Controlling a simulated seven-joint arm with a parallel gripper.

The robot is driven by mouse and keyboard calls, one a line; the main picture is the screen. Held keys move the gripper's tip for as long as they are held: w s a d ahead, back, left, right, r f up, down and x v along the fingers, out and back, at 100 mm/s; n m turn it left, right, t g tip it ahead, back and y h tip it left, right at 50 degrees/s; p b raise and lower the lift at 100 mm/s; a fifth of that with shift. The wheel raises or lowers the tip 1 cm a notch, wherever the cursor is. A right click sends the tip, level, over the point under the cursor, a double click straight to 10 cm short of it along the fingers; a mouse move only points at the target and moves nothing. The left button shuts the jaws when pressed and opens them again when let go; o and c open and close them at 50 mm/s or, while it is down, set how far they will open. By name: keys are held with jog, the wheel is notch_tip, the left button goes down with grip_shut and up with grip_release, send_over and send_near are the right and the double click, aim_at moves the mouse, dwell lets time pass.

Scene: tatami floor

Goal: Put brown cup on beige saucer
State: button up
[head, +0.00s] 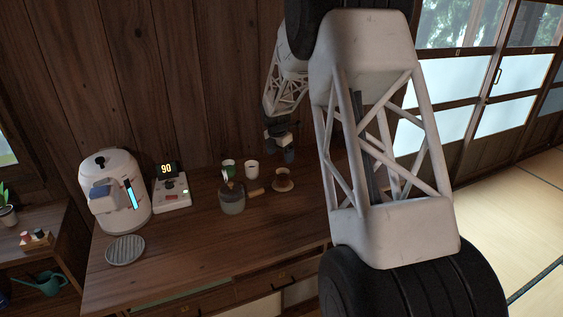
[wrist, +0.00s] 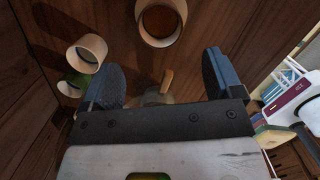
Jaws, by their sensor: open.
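The brown cup (head: 282,173) appears upright on the beige saucer (head: 284,188) on the wooden counter, right of the other cups. In the wrist view, the cup's dark brown inside (wrist: 160,22) shows at the top edge with a pale ring around it; I cannot tell there how much of the ring is saucer. My gripper (head: 281,152) is above and slightly behind the cup in the head view. In the wrist view, my gripper (wrist: 160,80) has its blue-grey fingers spread wide apart, with nothing held. The cup lies beyond the fingers, apart from them.
A white cup (head: 252,169) and a green cup (head: 228,167) stand left of the saucer. A grey pot (head: 232,198) with a wooden handle is in front. A scale reading 90 (head: 172,196), a white dispenser (head: 117,190) and a round grey tray (head: 125,250) are left. The front counter is clear.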

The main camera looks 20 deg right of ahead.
jog(key=shift+a+r, duration=0.1)
jog(key=shift+r, duration=0.4)
dwell(0.3)
jog(key=s+a+r+m, duration=0.4)
jog(key=s+r, duration=0.1)
jog(key=s, duration=0.4)
jog(key=s+a+r+m+t, duration=0.1)
jog(key=s+a+r+m, duration=0.2)
jog(key=s+a+r, duration=0.4)
jog(key=s+a+r+m, duration=0.2)
jog(key=s+r+m, duration=0.2)
jog(key=s, duration=0.6)
jog(key=s+a+m, duration=0.2)
jog(key=s+m, duration=0.2)
jog(key=s, duration=0.5)
jog(key=s+a+m+y, duration=0.1)
jog(key=s+a+m, duration=0.1)
jog(key=s, duration=0.7)
jog(key=s+a+m, duration=0.3)
jog(key=s+m, duration=0.2)
jog(key=s, duration=0.4)
jog(key=shift+s+f+m+t+y, duration=0.3)
jog(key=shift+s+t, duration=0.1)
jog(key=shift+a, duration=0.1)
